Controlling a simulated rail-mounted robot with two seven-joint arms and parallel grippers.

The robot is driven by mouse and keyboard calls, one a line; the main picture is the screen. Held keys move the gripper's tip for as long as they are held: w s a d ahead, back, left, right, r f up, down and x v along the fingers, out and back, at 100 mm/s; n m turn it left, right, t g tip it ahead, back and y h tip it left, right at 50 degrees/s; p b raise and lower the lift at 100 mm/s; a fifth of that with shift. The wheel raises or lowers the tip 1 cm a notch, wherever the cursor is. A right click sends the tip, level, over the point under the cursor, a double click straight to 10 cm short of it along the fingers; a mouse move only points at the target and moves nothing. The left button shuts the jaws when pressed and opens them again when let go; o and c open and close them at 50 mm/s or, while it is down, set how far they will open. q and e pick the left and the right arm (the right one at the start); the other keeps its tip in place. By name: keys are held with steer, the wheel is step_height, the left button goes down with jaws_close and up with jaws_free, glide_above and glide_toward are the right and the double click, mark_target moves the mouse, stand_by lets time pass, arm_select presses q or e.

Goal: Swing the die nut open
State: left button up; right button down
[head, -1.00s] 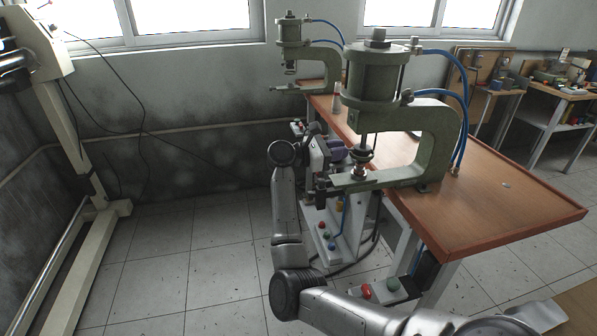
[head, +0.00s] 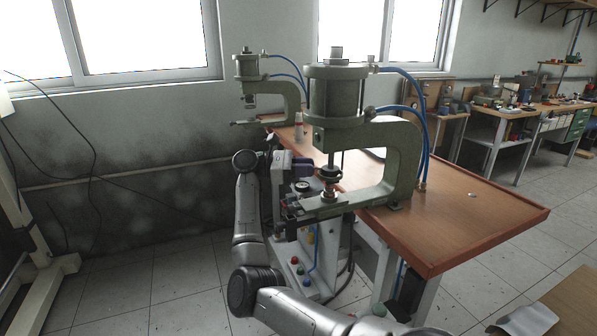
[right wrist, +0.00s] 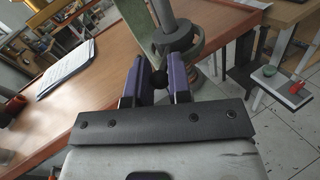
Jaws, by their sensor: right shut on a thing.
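The near green press (head: 336,95) stands at the corner of the wooden table. The die nut (head: 330,174) is a dark round collar on its vertical rod, above the lower jaw plate. In the right wrist view the die nut (right wrist: 184,40) shows as a grey ring at the top, with a black ball knob (right wrist: 158,79) close by. My right gripper (head: 311,170) has purple fingers and reaches the nut from the left. In the right wrist view my right gripper (right wrist: 157,84) is shut on the knob. My left gripper is not in view.
A second green press (head: 268,92) stands at the far end of the wooden table (head: 470,205). Blue air hoses (head: 427,125) curve behind the near press. A white paper (right wrist: 66,68) lies on the table.

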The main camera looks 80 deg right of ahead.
steer(key=shift+d+f, duration=0.1)
steer(key=shift+f, duration=0.1)
steer(key=c, duration=1.5)
jaws_free()
steer(key=o, duration=0.5)
steer(key=shift+s+r, duration=0.15)
steer(key=shift+c, duration=0.2)
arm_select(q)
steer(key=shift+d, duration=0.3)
arm_select(e)
steer(key=shift+w, duration=0.3)
arm_select(q)
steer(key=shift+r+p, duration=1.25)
steer(key=shift+p, duration=0.05)
arm_select(e)
steer(key=w+a, duration=0.1)
steer(key=w, duration=1.2)
steer(key=shift+w+a, duration=0.15)
